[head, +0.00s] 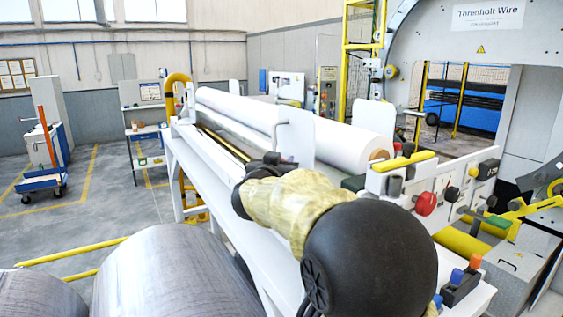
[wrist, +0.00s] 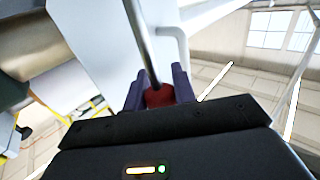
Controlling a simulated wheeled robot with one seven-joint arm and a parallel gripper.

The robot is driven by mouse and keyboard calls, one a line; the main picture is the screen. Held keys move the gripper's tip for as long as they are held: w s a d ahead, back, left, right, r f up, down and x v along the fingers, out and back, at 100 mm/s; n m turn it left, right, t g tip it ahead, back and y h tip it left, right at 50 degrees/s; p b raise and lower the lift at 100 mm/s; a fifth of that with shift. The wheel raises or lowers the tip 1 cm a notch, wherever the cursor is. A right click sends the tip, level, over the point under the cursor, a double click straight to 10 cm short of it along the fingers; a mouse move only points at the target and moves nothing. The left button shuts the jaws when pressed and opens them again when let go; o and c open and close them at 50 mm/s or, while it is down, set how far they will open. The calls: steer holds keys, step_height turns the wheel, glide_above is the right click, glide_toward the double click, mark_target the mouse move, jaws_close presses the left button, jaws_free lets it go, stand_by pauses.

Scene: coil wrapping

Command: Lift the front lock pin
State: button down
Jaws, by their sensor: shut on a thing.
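In the wrist view my gripper (wrist: 158,92) is shut on a red knob (wrist: 158,98), one dark finger on each side. A grey metal rod (wrist: 142,45) runs from the knob away from the gripper; I take knob and rod for the front lock pin. A white plate (wrist: 95,35) stands close beside the rod. In the head view my arm reaches to the white frame (head: 203,150) in front of the white film roll (head: 345,148), beside an upright white plate (head: 294,137). The held knob is not clearly visible there, and I cannot tell whether the pin is seated.
A control panel (head: 400,183) with another red knob (head: 426,203) stands right of my arm. Large grey coils (head: 175,275) lie at the lower left. A blue cart (head: 50,160) and a side table (head: 148,133) stand farther back on open floor.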

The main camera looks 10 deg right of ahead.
steer(key=shift+r, duration=0.35)
steer(key=c, duration=1.4)
jaws_free()
steer(key=shift+o, duration=1.3)
steer(key=shift+f, duration=0.1)
steer(key=shift+s+a, duration=0.1)
steer(key=b+v, duration=0.6)
steer(key=v, duration=1.1)
steer(key=shift+s+f, duration=0.1)
steer(key=shift+s, duration=0.05)
